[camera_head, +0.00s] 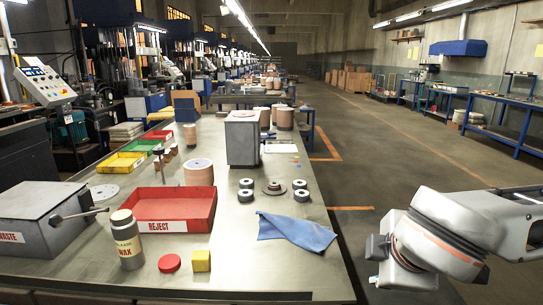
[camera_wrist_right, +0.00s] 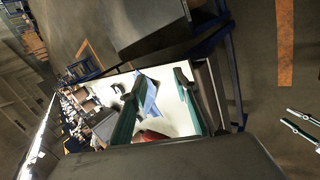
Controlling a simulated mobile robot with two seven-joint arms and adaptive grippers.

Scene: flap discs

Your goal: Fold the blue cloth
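The blue cloth (camera_head: 297,232) lies spread in an uneven, roughly triangular shape at the right edge of the table, with one corner by the edge. In the right wrist view the cloth (camera_wrist_right: 149,98) shows between the two dark fingers, some way off. My right gripper (camera_head: 378,262) is to the right of the table edge, apart from the cloth. The right wrist view shows its fingers (camera_wrist_right: 158,82) spread with nothing held. My left gripper is out of view.
The table (camera_head: 235,270) carries a red reject tray (camera_head: 172,224), a wax bottle (camera_head: 126,240), a red lid (camera_head: 169,263), a yellow block (camera_head: 201,261) and a grey waste box (camera_head: 40,217). Several dark discs (camera_head: 301,195) sit just behind the cloth. Table front is mostly clear.

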